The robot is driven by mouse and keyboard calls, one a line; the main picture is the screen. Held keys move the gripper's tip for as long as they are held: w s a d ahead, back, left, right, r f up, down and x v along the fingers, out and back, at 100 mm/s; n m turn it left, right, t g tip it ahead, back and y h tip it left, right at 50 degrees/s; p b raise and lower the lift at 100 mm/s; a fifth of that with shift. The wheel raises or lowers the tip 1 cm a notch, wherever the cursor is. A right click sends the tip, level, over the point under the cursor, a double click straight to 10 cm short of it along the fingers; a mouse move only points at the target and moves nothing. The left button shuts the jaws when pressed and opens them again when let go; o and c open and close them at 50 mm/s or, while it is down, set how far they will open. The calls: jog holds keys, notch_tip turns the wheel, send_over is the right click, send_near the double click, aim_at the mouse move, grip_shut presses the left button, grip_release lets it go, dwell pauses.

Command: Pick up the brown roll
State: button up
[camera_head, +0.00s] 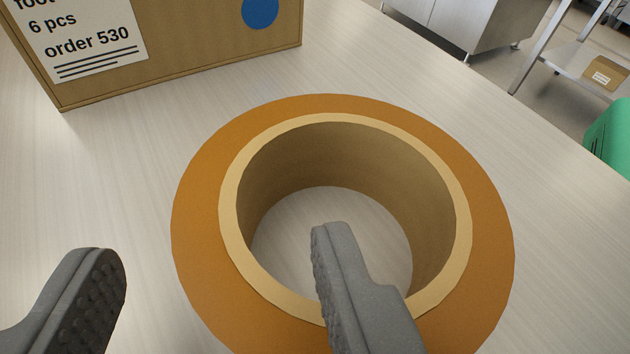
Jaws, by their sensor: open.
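The brown roll (200,222) is a wide orange-brown ring around a pale tan core. It lies flat on the light table, so the table shows through its hole. My gripper (218,255) is open. Its right finger is seen over the hole and the near part of the core and roll, hiding some of them. Its left finger is outside the roll, to the left. The roll's near-left band lies between the two fingers in the picture. I cannot tell how far the fingertips reach down, or whether they touch the roll.
A cardboard box (190,62) with a white label and a blue dot stands behind the roll at the upper left. The table (120,175) is clear left of the roll. Its edge runs diagonally at the right, with a green object (610,135) beyond it.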

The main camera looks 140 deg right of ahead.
aim_at(217, 244)
jog(key=shift+x, duration=1.65)
jog(key=shift+w, duration=0.1)
jog(key=shift+f, duration=0.1)
grip_shut()
